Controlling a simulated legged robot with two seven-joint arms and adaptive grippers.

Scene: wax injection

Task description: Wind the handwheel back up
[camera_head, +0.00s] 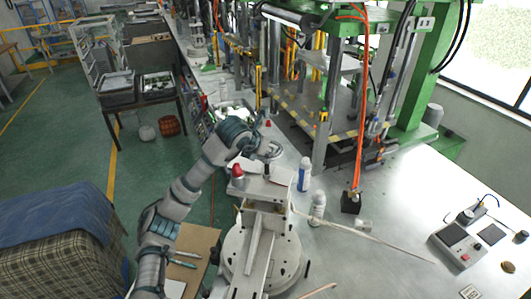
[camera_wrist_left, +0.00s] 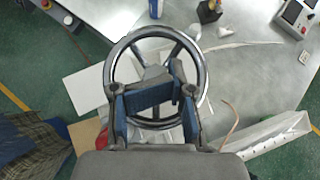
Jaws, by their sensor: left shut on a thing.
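The handwheel (camera_wrist_left: 203,75) is a shiny metal ring with spokes and a grey hub, seen nearly face-on in the left wrist view. In the head view it (camera_head: 270,154) sits on top of the grey wax injection machine (camera_head: 262,187), partly hidden by my left gripper (camera_head: 262,147). In the left wrist view my left gripper (camera_wrist_left: 154,92) reaches over the near part of the wheel. Its dark blue fingers are shut on the wheel around the hub and spokes, and they hide part of these. My right gripper is not in view.
A green press (camera_head: 330,110) rises behind.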

